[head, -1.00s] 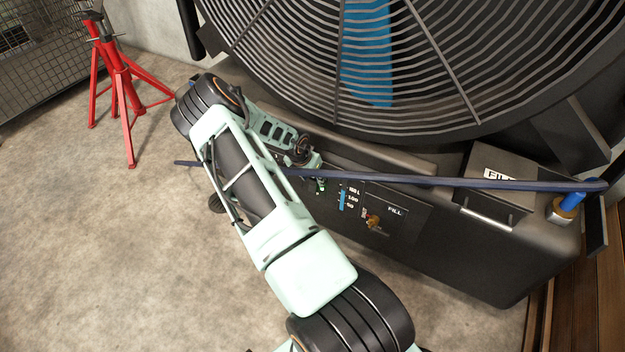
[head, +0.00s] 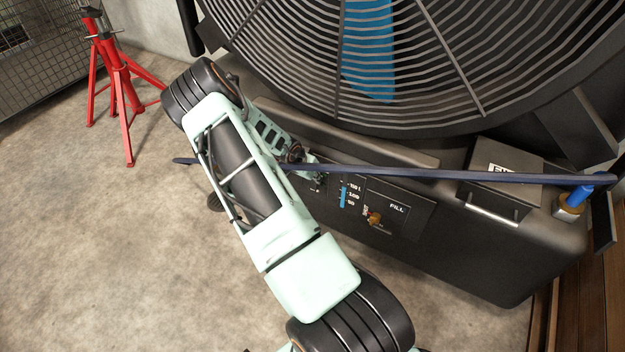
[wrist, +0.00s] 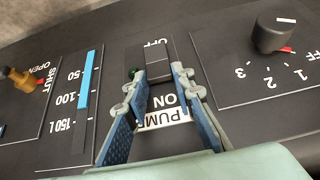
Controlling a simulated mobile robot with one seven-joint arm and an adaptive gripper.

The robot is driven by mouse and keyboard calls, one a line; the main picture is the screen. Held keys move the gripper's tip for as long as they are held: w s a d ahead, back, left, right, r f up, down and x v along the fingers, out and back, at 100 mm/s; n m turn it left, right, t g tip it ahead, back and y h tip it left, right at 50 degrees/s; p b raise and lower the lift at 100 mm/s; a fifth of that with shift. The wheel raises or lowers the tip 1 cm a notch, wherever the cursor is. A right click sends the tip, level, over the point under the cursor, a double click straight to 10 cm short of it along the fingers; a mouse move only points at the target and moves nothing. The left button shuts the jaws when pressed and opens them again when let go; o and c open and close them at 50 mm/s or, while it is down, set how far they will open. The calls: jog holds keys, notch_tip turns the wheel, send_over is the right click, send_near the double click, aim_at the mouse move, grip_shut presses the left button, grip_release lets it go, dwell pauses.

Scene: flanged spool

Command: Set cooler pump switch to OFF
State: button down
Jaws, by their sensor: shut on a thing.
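The pump switch (wrist: 157,66) is a dark grey block on a black panel in the wrist view. The label OFF is at its top end and ON and PUMP are below it, all upside down. My gripper (wrist: 160,76) has its two fingers on either side of the switch, shut on it. The fingers partly hide the switch, and I cannot tell its exact setting. In the head view my gripper (head: 318,178) is at the cooler's front panel, mostly hidden by my arm and a dark blue bar. The switch is hidden there.
A rotary knob (wrist: 272,34) with numbers sits right of the switch in the wrist view. A blue level gauge (wrist: 87,80) and a brass valve (wrist: 22,78) lie left. The dark blue bar (head: 430,174) crosses the cooler's front. A red stand (head: 122,85) stands at left.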

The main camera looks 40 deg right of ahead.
jog(key=shift+s+a+f+t+h+b, duration=0.1)
jog(key=shift+a+t+h+b, duration=0.1)
jog(key=shift+h+b, duration=0.65)
jog(key=shift+s+a+f+t+h+b, duration=0.1)
jog(key=shift+a+t+h+b, duration=0.2)
jog(key=shift+b, duration=1.05)
jog(key=shift+d, duration=0.1)
jog(key=c, duration=1.6)
grip_release()
jog(key=v, duration=1.2)
